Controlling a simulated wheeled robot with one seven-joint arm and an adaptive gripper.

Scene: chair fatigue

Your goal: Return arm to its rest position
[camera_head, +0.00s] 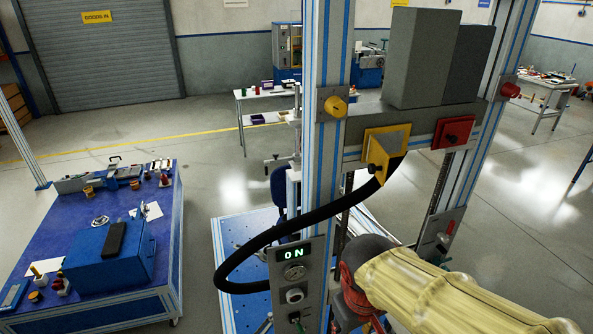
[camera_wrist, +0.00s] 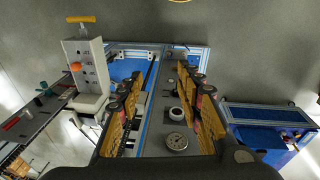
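My arm (camera_head: 430,290), in a yellowish cover, reaches in from the lower right of the head view. My gripper (camera_head: 352,308) is at its end, beside the test frame's front post, and partly hidden by the arm. In the wrist view my gripper (camera_wrist: 165,100) has its two yellow-and-black fingers spread apart, with nothing held between them. Beyond them is the grey control panel (camera_wrist: 172,156) with a round dial and a knob. In the head view this control panel (camera_head: 296,271) shows a lit green "ON". Whether a fingertip touches the panel cannot be told.
The test frame's post (camera_head: 325,130) and a looping black hose (camera_head: 235,250) stand close to my arm. A blue workbench (camera_head: 160,235) with a blue case (camera_head: 100,265) is at left. Open floor (camera_head: 225,135) lies behind; a white table (camera_head: 262,97) stands farther back.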

